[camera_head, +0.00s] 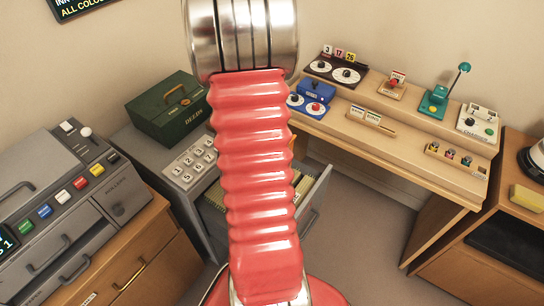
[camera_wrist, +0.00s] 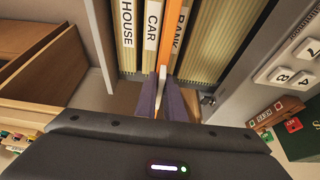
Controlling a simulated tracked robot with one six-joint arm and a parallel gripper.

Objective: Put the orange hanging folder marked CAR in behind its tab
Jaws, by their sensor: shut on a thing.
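In the wrist view my gripper (camera_wrist: 162,88) is shut on the orange folder (camera_wrist: 168,38), which shows as a narrow upright orange strip. The folder stands over the open drawer, between the white CAR tab (camera_wrist: 152,28) and the BANK tab (camera_wrist: 180,28), partly covering the BANK tab. No marking is readable on the folder, and its lower part and exact depth in the drawer are hidden. The HOUSE tab (camera_wrist: 127,24) is left of CAR. In the head view my red arm hides my gripper and the middle of the open drawer (camera_head: 318,198).
The grey cabinet has a number keypad (camera_head: 190,161) and a green DEEDS box (camera_head: 166,106) on top. A grey machine (camera_head: 60,195) with coloured buttons stands at left. A wooden desk (camera_head: 410,135) with small devices is at right. Floor (camera_head: 370,215) is clear beside the drawer.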

